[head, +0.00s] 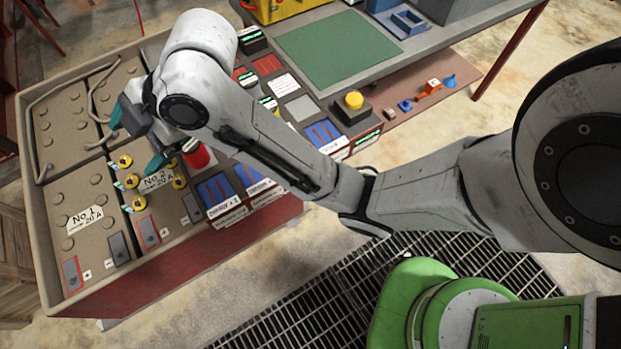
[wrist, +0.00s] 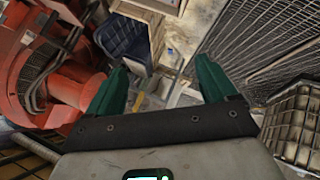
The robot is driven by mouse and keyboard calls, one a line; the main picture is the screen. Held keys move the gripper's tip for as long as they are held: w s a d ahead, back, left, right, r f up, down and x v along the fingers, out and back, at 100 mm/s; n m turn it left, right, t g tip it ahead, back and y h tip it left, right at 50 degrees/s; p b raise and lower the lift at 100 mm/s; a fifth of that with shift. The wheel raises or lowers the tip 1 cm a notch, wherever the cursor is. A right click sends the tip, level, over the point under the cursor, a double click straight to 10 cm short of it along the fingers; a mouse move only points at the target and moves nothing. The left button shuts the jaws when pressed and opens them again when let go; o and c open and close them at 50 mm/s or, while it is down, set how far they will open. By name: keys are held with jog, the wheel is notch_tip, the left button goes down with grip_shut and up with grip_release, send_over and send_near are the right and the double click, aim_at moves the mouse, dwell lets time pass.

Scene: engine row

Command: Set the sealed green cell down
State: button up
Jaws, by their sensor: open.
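My gripper (head: 135,138) is open above the left part of the bench, near the No. 2 panel, with its teal fingertips spread apart. In the wrist view my gripper (wrist: 160,80) has nothing between its fingers. A dark block with a green-lit front (head: 252,40) stands at the back of the bench, partly beside my arm. I cannot tell which of these is the sealed green cell.
The No. 1 panel (head: 85,218) and No. 2 panel (head: 156,181) carry studs and yellow-topped posts. A red cylinder (head: 198,156) stands close to my gripper. A green mat (head: 338,48) lies on the rear table.

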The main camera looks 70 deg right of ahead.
jog(key=s+d+f+m+g+h, duration=0.2)
jog(key=s+f+m+g, duration=0.1)
jog(key=s+f+m, duration=0.95)
jog(key=s+d+f+m+g+h, duration=0.1)
jog(key=s+d+f, duration=0.3)
jog(key=s, duration=0.4)
jog(key=s+d+f+m+g+h, duration=0.2)
jog(key=s+d+f, duration=0.2)
jog(key=s+f, duration=0.2)
jog(key=shift+s+f+g, duration=0.3)
jog(key=shift+s+g, duration=0.1)
jog(key=shift+s, duration=0.45)
jog(key=shift+m, duration=0.25)
